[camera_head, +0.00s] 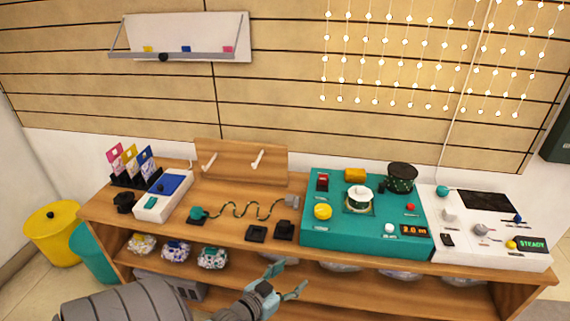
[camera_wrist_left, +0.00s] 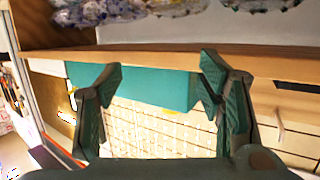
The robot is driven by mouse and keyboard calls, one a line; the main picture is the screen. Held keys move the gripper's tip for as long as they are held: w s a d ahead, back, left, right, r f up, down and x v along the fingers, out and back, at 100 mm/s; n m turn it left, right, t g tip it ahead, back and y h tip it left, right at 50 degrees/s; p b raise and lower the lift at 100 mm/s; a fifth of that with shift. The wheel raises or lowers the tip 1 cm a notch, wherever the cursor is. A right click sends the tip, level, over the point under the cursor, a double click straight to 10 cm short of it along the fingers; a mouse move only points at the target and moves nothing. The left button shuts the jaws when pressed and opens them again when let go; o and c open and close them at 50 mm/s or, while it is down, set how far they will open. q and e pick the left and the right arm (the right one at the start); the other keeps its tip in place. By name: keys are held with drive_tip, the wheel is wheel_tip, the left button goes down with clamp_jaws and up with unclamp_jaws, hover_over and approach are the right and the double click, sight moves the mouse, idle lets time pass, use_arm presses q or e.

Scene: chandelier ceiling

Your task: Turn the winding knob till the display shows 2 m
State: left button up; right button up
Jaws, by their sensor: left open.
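The teal winding unit (camera_head: 345,241) stands on the wooden counter. Its small orange display (camera_head: 414,230) appears to read 2.0 m. A round yellow knob (camera_head: 322,211) is at its left front, and a white-topped spool with dark green winding (camera_head: 358,197) is in its middle. I cannot tell for certain which one is the winding knob. My left gripper (camera_head: 287,280) is open and empty in front of the counter, below and left of the unit, touching no knob. In the left wrist view, its spread fingers (camera_wrist_left: 160,72) frame the unit's teal front (camera_wrist_left: 150,83); the knobs are hidden there.
Right of the unit is a white box (camera_head: 480,252) with a green STEADY display (camera_head: 532,244). A dark cup (camera_head: 402,176) stands on the unit's back right. Left are black blocks (camera_head: 256,233) and a wavy cord (camera_head: 240,209). The lower shelf (camera_head: 330,290) holds several bags.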

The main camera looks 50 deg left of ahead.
use_arm(q)
drive_tip(key=s+d+f+g+b, duration=0.2)
drive_tip(key=s+f+g, duration=0.1)
drive_tip(key=f, duration=0.7)
drive_tip(key=shift+s+d+f+h, duration=0.15)
drive_tip(key=shift+s+f+h, duration=0.15)
drive_tip(key=shift+s+f, duration=0.1)
use_arm(e)
wheel_tip(320, 180, down, 3)
drive_tip(key=shift+r, duration=0.15)
